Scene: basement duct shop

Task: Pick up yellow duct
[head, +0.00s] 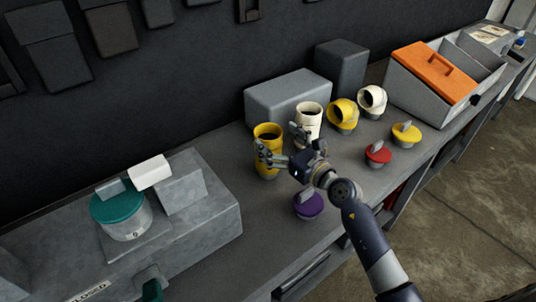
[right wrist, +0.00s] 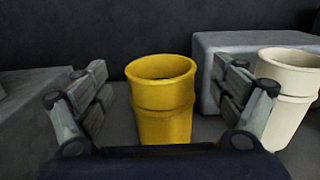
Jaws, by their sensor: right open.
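The yellow duct (head: 268,133), an upright open-topped cylinder with a raised band, stands on the grey workbench. In the right wrist view the yellow duct (right wrist: 163,100) shows centred between my fingers. My right gripper (head: 279,144) is open, with one finger overlapping the duct's front in the head view and the other to its right, near the cream duct (head: 309,115). I see no clear contact, and the fingers hide part of the duct's side. A yellow elbow piece (head: 342,115) sits farther right. My left gripper is not in view.
The cream duct (right wrist: 289,95) stands close to my right-hand finger. A grey block (head: 287,94) is behind the ducts. A purple-topped piece (head: 308,205) is below my gripper. Red (head: 377,153) and yellow (head: 406,133) knobbed pieces lie right. A grey machine (head: 215,225) stands left.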

